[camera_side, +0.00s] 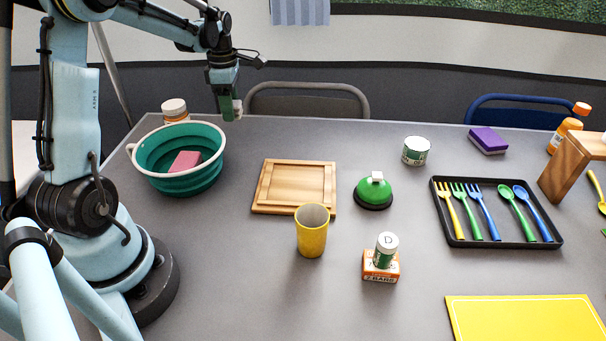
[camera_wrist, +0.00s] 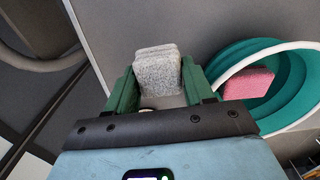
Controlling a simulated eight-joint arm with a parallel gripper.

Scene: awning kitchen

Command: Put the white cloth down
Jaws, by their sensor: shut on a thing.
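My gripper (camera_side: 229,106) is in the air near the table's far edge, just right of the green tub, with its green fingers pointing down. In the wrist view it is shut on the white cloth (camera_wrist: 157,72), a folded, speckled whitish-grey pad between the two fingers. In the side view only a small pale part of the cloth (camera_side: 238,109) shows beside the fingers. The gripper hides the rest. I cannot tell its exact height above the table.
The green tub (camera_side: 151,173) holds a pink sponge (camera_side: 185,161). A white-lidded jar (camera_side: 175,109) stands behind it. A wooden board (camera_side: 268,199), a yellow cup (camera_side: 311,238) and a green bell (camera_side: 373,193) stand mid-table. Grey table (camera_side: 315,138) is bare between the board and far edge.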

